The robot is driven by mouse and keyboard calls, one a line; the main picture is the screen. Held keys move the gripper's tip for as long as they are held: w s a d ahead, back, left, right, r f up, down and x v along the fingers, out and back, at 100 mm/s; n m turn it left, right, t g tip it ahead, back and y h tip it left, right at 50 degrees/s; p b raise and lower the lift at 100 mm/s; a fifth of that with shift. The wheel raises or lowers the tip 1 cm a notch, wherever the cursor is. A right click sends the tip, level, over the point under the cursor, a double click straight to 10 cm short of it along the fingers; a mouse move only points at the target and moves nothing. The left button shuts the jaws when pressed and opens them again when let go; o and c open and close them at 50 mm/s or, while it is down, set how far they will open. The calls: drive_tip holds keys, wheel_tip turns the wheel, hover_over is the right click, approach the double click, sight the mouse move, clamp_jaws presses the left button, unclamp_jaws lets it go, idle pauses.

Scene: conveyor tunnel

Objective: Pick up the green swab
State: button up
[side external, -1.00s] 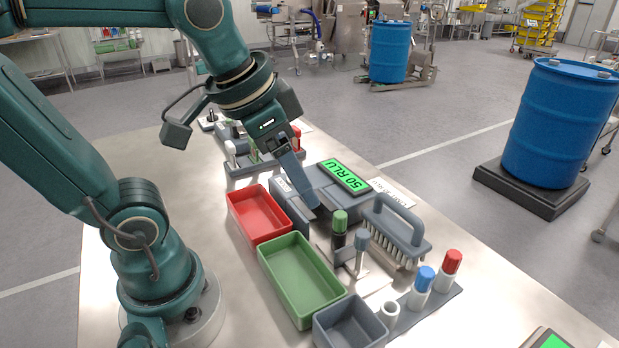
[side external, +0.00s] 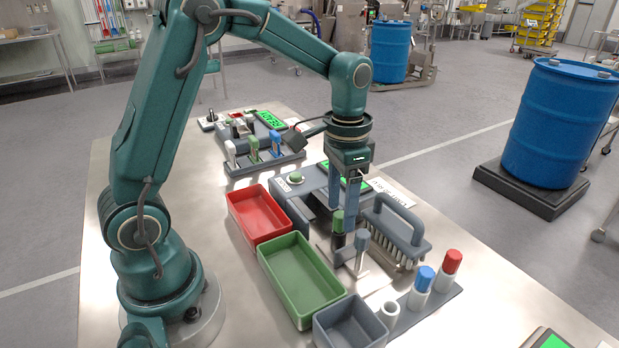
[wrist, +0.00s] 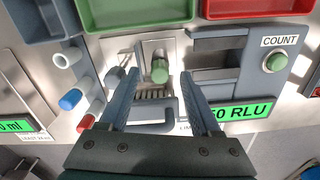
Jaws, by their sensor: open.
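The green swab (side external: 338,222), with a green cap on a dark body, stands upright in a metal holder in front of the grey RLU reader. In the wrist view its green cap (wrist: 160,72) lies between the two fingers. My gripper (side external: 346,210) is open, pointing down over the swab, with its fingertips close to the cap. In the wrist view the fingers of my gripper (wrist: 159,76) lie either side of the cap with a gap at each side. The side view hides part of the swab behind a finger.
A grey-topped post (side external: 361,243) and a grey brush (side external: 396,236) stand close on the right. The RLU reader (side external: 292,205) is behind. Green (side external: 318,314) and red (side external: 243,222) trays lie left. A rack (side external: 268,164) holds white, green and blue-topped items.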

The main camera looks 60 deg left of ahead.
sight(339, 231)
drive_tip(key=shift+f, duration=1.3)
clamp_jaws()
drive_tip(key=shift+r, duration=0.1)
